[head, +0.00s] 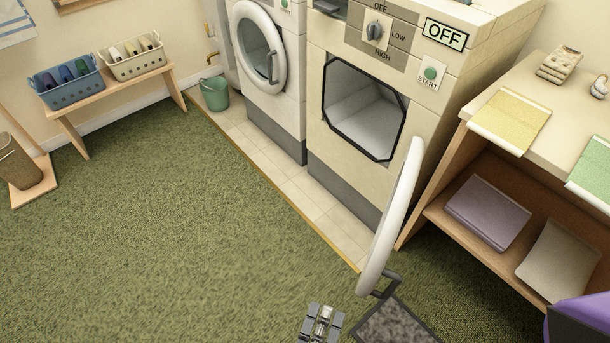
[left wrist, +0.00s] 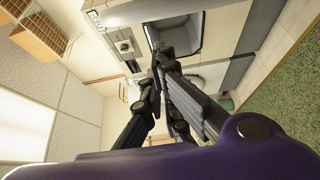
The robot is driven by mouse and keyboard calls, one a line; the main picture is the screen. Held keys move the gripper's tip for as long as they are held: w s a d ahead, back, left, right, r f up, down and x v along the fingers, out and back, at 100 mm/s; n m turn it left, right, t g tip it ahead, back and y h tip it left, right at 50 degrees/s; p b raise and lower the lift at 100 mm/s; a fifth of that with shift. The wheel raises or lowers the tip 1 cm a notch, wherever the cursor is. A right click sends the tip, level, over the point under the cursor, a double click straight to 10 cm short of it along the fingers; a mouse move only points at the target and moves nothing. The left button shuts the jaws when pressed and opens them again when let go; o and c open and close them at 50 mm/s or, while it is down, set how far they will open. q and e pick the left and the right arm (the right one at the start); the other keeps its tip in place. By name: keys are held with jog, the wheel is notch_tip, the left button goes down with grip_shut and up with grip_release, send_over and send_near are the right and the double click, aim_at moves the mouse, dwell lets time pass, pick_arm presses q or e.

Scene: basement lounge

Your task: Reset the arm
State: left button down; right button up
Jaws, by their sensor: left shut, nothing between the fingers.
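My left gripper (head: 322,318) shows at the bottom edge of the head view, low over the green carpet. It is shut and empty. In the left wrist view its fingers (left wrist: 163,58) come together in front of the dryer's opening. The dryer (head: 352,105) has its door (head: 394,215) swung wide open, seen nearly edge-on, and the drum looks empty. The gripper is left of the door's lower end and apart from the machine's front. My right gripper is not in view.
A dark-framed grey panel (head: 395,322) lies below the door, right of my gripper. A wooden shelf unit (head: 432,205) with folded cloths stands at the right. A washer (head: 262,65), a green bucket (head: 214,94) and a bench (head: 122,84) with baskets stand farther back. The carpet (head: 170,240) at left is clear.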

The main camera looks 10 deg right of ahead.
pick_arm(q)
jog(key=a+f+m+g+y+p, duration=0.4)
jog(key=a+m+g+p, duration=0.1)
jog(key=a+m, duration=0.6)
jog(key=s+a+r+g+y+p, duration=0.1)
jog(key=s+a+y+p, duration=0.1)
jog(key=a, duration=0.6)
jog(key=s+a+r+m+y+p, duration=0.1)
jog(key=s+a+y+p, duration=0.1)
jog(key=s+a, duration=0.3)
jog(key=a+p, duration=0.1)
jog(key=a, duration=0.2)
jog(key=shift+r+g+y, duration=0.2)
jog(key=shift+g+y, duration=0.2)
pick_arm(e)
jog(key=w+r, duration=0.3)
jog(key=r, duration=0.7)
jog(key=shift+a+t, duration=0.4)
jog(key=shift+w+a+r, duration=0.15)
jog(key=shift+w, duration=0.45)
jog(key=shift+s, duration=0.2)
